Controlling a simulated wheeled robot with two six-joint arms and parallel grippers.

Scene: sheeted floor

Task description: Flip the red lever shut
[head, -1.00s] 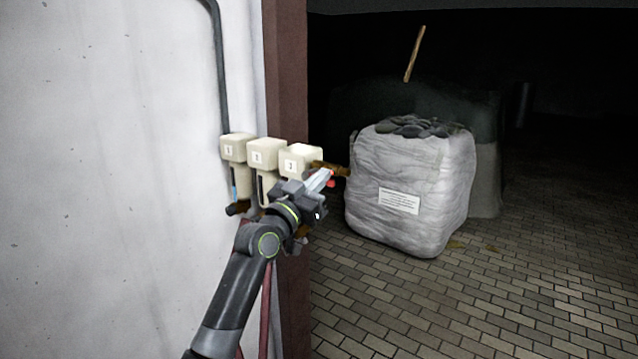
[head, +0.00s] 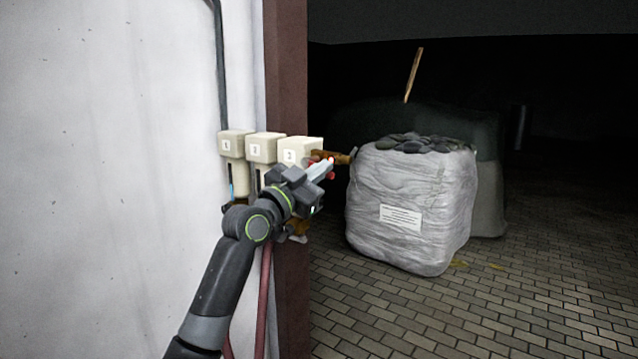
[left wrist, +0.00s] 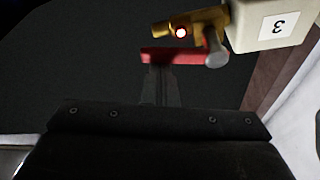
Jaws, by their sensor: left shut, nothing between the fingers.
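The red lever (left wrist: 185,54) shows in the left wrist view below a brass valve (left wrist: 190,22) on the box marked 3 (left wrist: 275,22). A grey stem joins the lever's right end to the valve. In the head view only small red parts show around my fingertips, and the brass valve (head: 335,156) sticks out to the right of box 3 (head: 297,149). My left gripper (head: 325,167) is shut and empty, with its fingertips at the lever. In the left wrist view its fingers (left wrist: 160,85) reach the lever's left half; whether they touch cannot be told. My right gripper is out of view.
Two more numbered boxes (head: 262,147) (head: 231,144) hang along the white wall (head: 110,150), left of box 3. A wrapped grey sack (head: 415,240) of dark lumps stands behind and right of the valve. Brick floor (head: 500,310) at the right front is clear.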

